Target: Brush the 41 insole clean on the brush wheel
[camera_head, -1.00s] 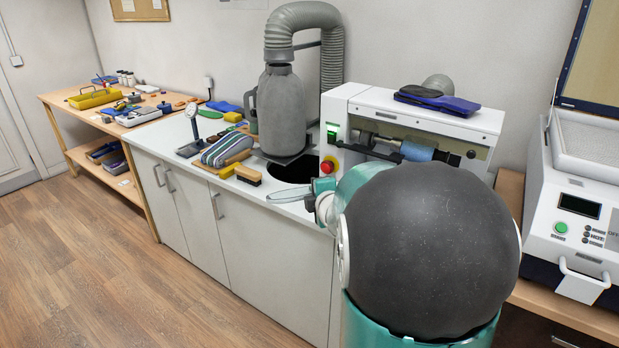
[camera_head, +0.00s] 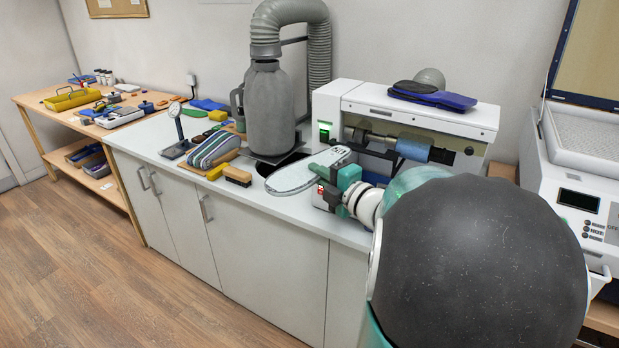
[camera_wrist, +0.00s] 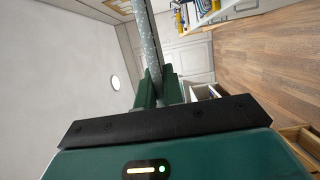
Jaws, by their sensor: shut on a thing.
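A pale grey-white insole with dark markings (camera_head: 297,174) is held out over the counter in the head view, in front of the grinding machine. My gripper (camera_head: 331,172) is shut on its right end. In the wrist view my gripper (camera_wrist: 160,92) has its two green fingers closed on the insole (camera_wrist: 150,50), which appears edge-on and speckled. The machine (camera_head: 408,122) has an open front slot with a blue roller (camera_head: 412,149) on its shaft. I cannot tell whether this roller is the brush wheel. Part of the machine front is hidden behind my arm.
A grey dust canister (camera_head: 270,108) with a hose stands left of the machine. Left of the insole lie a wood-handled brush (camera_head: 237,175) and a striped stack (camera_head: 212,150). Dark blue insoles (camera_head: 432,95) rest on the machine top. A white press (camera_head: 575,190) stands at right.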

